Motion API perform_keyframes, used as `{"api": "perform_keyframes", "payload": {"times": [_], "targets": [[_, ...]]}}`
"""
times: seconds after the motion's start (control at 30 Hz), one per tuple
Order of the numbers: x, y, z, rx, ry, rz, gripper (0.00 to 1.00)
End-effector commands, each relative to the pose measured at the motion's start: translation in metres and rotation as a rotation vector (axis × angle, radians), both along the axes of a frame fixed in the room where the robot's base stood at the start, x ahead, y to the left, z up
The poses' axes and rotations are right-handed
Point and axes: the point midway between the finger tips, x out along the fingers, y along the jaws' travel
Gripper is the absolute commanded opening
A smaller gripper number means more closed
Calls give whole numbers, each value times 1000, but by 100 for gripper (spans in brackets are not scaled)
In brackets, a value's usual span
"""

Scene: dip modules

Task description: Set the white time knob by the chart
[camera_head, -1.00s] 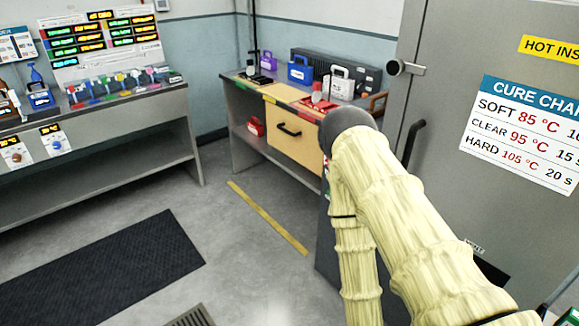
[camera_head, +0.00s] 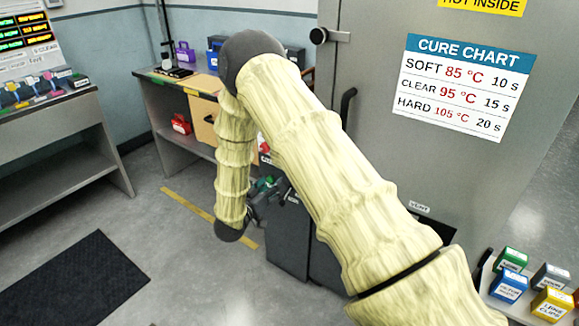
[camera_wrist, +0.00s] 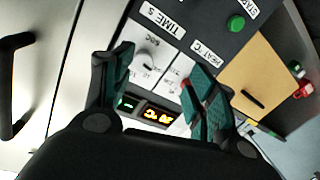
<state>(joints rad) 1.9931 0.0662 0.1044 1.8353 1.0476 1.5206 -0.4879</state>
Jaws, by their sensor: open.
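The cure chart (camera_head: 455,128) on the grey cabinet door in the head view reads soft 85 °C 10 s, clear 95 °C 15 s, hard 105 °C 20 s. In the wrist view, a white time knob (camera_wrist: 146,58) sits on a pale panel below the "TIME S" label (camera_wrist: 161,17). My gripper (camera_wrist: 160,78) is open, with its teal fingers spread in front of this panel and the time knob beyond the gap, nearer the left finger. A "HEAT °C" label (camera_wrist: 208,54) is beside it; the right finger covers most of what lies below. The display (camera_wrist: 152,113) has glowing digits I cannot read surely.
A green button (camera_wrist: 236,22) is near the start label. A black door handle (camera_wrist: 12,75) stands at the wrist view's left. Small labelled boxes (camera_head: 508,285) are at the head view's lower right. Open floor (camera_head: 160,240) with a dark mat (camera_head: 75,280) lies left.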

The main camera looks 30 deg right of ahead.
Motion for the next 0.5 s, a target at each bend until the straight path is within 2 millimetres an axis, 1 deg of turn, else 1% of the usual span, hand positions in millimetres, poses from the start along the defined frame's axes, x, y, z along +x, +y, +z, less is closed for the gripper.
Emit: {"api": "perform_keyframes", "payload": {"times": [0.03, 0.1, 0.2, 0.37, 0.5], "targets": [[5, -4, 11, -19, -26, -39, 58], [8, -7, 23, -40, -44, -82, 58], [9, -11, 32, -55, -57, -114, 58], [14, -24, 35, -59, -59, -121, 58], [22, -43, 34, -57, -57, -121, 58]]}}
